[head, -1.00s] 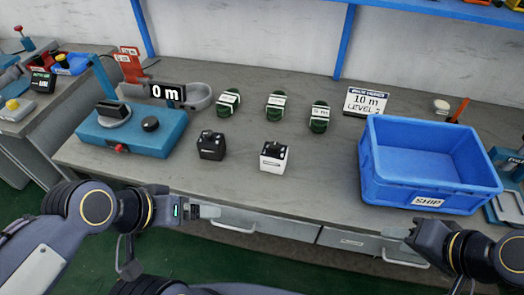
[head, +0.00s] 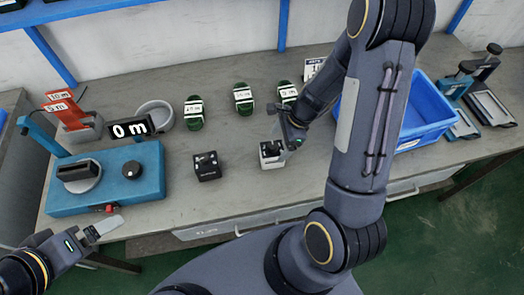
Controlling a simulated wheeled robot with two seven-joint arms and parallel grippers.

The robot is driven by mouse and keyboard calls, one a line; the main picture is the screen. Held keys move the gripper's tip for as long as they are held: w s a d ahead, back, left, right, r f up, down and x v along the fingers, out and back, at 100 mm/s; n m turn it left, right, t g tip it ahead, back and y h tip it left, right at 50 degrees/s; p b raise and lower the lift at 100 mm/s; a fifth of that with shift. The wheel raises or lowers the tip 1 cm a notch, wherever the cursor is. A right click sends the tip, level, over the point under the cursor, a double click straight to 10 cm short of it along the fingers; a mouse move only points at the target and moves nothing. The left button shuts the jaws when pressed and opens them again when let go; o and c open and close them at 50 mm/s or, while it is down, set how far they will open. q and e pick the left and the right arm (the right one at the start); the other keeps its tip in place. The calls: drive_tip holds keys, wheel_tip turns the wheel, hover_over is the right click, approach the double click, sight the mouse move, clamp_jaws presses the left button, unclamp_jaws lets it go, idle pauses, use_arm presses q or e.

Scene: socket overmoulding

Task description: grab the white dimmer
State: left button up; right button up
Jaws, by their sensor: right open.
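The white dimmer (head: 272,161), a small box with a dark top, stands upright on the grey workbench. My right gripper (head: 280,137) is open just above and behind it, with a finger overlapping its top right in the picture. I cannot tell whether they touch. A black box of like shape (head: 207,167) stands to the left of the white one. My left gripper (head: 97,231) is off the bench's front edge at lower left, empty; its opening is unclear.
Several green coils (head: 243,99) lie behind the boxes. A blue bin (head: 425,115) is at right, partly hidden by my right arm. The bench between the black box and blue machine is clear.

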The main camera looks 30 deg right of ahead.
sight(272, 155)
drive_tip(key=x, duration=0.6)
drive_tip(key=shift+w+d+f, duration=0.1)
drive_tip(key=shift+w+d, duration=0.05)
drive_tip(key=shift+w, duration=0.25)
drive_tip(key=shift+c, duration=0.4)
drive_tip(key=c, duration=1)
drive_tip(key=shift+c, duration=0.2)
